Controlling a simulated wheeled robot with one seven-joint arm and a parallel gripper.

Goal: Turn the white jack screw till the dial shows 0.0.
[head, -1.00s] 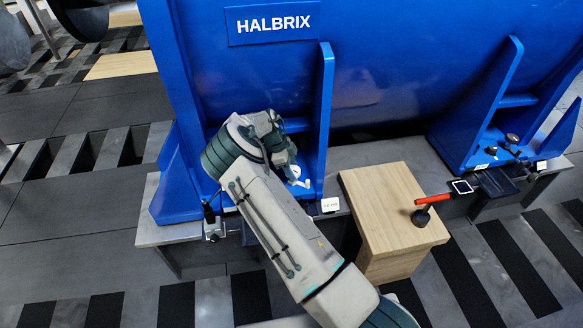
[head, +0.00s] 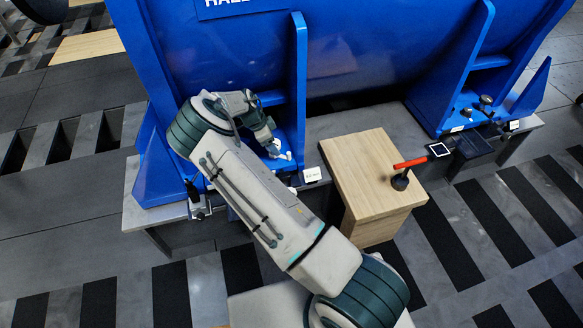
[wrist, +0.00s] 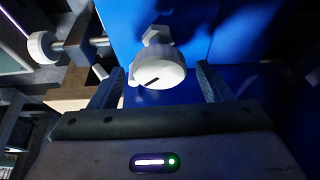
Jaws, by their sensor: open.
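In the wrist view a white round knob (wrist: 165,69) with a black mark sits between the fingers of my gripper (wrist: 158,80), with a gap on each side. My gripper is open. A second white knob (wrist: 42,47) is at the left on a rod through a grey block (wrist: 84,46). I cannot tell for certain which knob is the jack screw. In the head view my gripper (head: 274,150) is low at the blue machine's left foot, and the arm hides part of it.
A wooden block (head: 372,170) stands right of the foot, with a red-handled tool (head: 401,179) on it. An upright blue rib (head: 299,90) rises close to my gripper. The machine's right foot (head: 470,112) carries dark bolts. Striped floor lies in front.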

